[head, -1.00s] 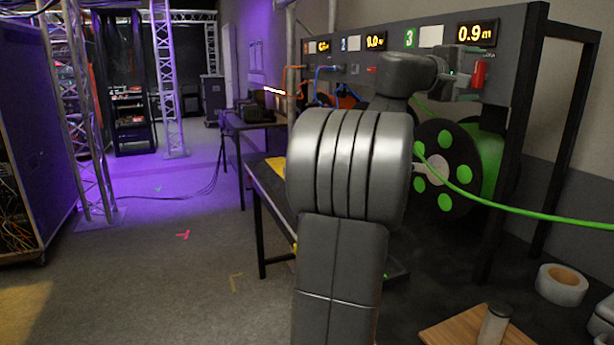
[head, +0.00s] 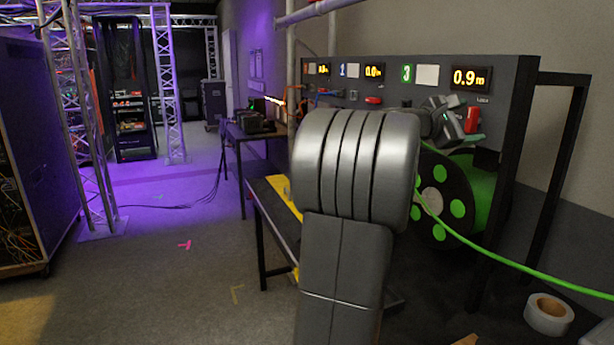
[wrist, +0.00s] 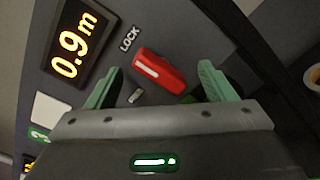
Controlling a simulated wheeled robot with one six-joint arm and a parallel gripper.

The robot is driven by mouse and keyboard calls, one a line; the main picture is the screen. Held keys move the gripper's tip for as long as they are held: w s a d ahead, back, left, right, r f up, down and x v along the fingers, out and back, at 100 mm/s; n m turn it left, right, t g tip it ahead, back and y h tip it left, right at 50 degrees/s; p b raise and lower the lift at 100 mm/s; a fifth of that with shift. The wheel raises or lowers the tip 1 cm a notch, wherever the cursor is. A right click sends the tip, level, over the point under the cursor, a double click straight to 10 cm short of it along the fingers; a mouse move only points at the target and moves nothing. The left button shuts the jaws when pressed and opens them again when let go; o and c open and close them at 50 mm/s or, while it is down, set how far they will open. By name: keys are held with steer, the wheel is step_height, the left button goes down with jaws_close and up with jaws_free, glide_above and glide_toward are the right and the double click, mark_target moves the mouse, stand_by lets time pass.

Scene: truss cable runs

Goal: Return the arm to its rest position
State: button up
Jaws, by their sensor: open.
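My arm rises through the middle of the head view, its thick grey ribbed section covering part of the panel. My gripper (head: 462,128) is in front of the panel's right part, near the red lock lever (head: 473,120). In the wrist view my gripper (wrist: 160,84) has its two green fingers spread wide. The red lever (wrist: 158,72) shows between and beyond the fingertips, and nothing is held. The lever sits below the lit 0.9 m display (wrist: 75,45), beside the word LOCK. I cannot tell the exact gap between fingers and lever.
A green-spotted cable reel (head: 440,198) stands under the panel (head: 515,90), and a green cable (head: 520,268) runs from it to the right. A tape roll (head: 549,314) lies at lower right. Open floor (head: 150,270) is at left, beside truss towers (head: 168,85).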

steer(key=n+p, duration=0.1)
steer(key=p, duration=0.1)
steer(key=n+p, duration=0.2)
steer(key=p, duration=0.1)
steer(key=shift+r+n, duration=0.2)
steer(key=shift+n, duration=0.1)
steer(key=n+p, duration=0.4)
steer(key=p, duration=0.3)
steer(key=shift+f+p, duration=0.1)
steer(key=shift+p, duration=0.3)
steer(key=shift+w+f+n+p, duration=0.15)
steer(key=shift+n+p, duration=0.65)
steer(key=shift+p, duration=0.45)
steer(key=shift+f, duration=0.15)
